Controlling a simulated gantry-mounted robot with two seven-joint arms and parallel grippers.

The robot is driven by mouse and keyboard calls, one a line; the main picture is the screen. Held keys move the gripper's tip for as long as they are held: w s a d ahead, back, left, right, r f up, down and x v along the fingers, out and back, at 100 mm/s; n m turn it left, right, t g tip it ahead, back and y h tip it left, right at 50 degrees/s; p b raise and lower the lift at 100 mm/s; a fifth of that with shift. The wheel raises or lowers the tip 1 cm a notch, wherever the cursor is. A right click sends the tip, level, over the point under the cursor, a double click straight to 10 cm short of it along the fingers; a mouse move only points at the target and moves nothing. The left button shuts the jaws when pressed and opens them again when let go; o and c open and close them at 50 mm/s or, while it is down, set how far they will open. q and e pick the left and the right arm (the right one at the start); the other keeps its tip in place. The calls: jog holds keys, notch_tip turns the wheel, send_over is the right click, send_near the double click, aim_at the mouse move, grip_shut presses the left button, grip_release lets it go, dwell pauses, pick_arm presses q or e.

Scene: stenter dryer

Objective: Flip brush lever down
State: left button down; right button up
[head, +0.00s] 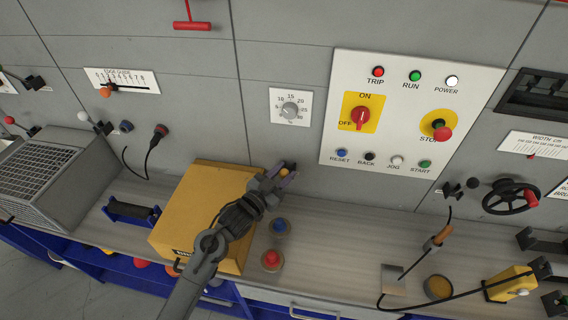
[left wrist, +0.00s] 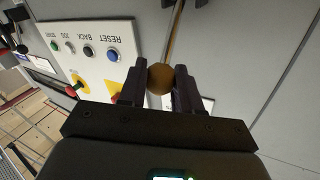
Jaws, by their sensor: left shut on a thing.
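My left gripper (head: 281,175) reaches up across the yellow box to the grey machine wall, below and left of the white control panel. It is shut on a small orange-brown round knob (head: 284,172), which I take to be the brush lever's knob. In the left wrist view the knob (left wrist: 160,79) sits between the two dark fingers (left wrist: 160,86). My right gripper is not in view.
The yellow box (head: 185,215) stands on the bench under my left arm. The control panel (head: 400,135) is just right of the gripper, and a dial (head: 291,108) is above.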

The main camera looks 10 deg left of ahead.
pick_arm(q)
jog(key=shift+s+d+f, duration=0.2)
jog(key=shift+s+f, duration=0.35)
jog(key=shift+f, duration=0.25)
jog(key=shift+s+f, duration=0.15)
jog(key=shift+f, duration=0.25)
jog(key=c, duration=1.1)
grip_release()
jog(key=shift+o, duration=1.4)
jog(key=shift+d+r, duration=0.1)
notch_tip(320, 180, up, 4)
jog(key=shift+r, duration=0.15)
jog(key=s+d+r, duration=0.5)
jog(key=d+r, duration=0.2)
jog(key=d, duration=0.3)
jog(key=shift+d, duration=0.2)
